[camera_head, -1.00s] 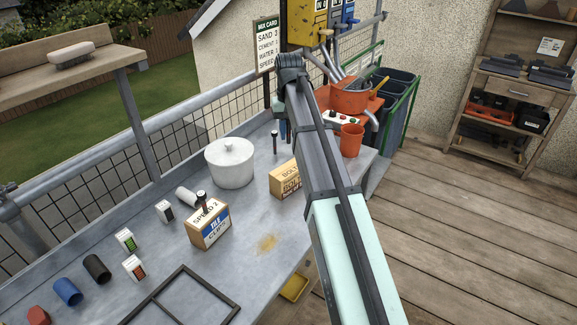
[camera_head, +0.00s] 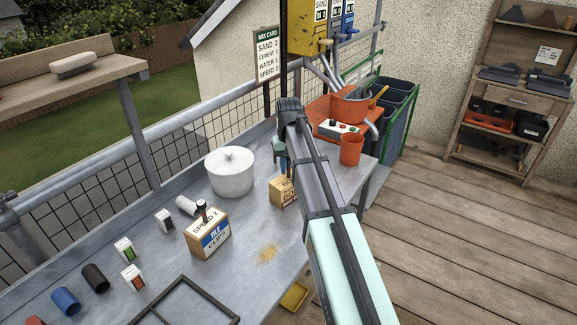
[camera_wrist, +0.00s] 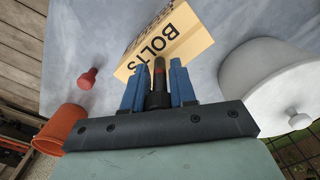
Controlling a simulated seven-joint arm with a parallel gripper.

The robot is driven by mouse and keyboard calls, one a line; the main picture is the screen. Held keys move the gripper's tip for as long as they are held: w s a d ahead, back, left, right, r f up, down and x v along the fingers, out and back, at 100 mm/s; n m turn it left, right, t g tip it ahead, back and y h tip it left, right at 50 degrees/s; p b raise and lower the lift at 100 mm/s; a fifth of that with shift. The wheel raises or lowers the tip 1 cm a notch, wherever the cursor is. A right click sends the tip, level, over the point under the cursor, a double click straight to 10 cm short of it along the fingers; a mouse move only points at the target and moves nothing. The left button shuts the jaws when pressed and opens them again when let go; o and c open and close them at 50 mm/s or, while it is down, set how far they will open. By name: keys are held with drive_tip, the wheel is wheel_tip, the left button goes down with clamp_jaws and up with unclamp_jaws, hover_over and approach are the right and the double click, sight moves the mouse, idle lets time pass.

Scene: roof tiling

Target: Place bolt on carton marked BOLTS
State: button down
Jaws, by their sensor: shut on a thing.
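My gripper (camera_wrist: 158,88) is shut on a dark bolt (camera_wrist: 158,78) with an orange-red end, held between its blue fingers. The tan carton marked BOLTS (camera_wrist: 180,35) lies just beyond the fingers in the wrist view, and the bolt overlaps its edge there. I cannot tell whether they touch. In the head view, the carton (camera_head: 282,197) stands on the grey bench, partly hidden by my arm. My gripper (camera_head: 282,165) is close to it, and the held bolt is hidden there.
A white lidded pot (camera_head: 230,173) stands left of the carton. An orange cup (camera_head: 351,150) is at the right. In the wrist view, a small red piece (camera_wrist: 87,78) lies left of the carton.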

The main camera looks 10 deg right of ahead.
drive_tip(key=shift+f, duration=0.1)
drive_tip(key=c, duration=0.9)
unclamp_jaws()
wheel_tip(320, 180, up, 12)
drive_tip(key=shift+r, duration=0.15)
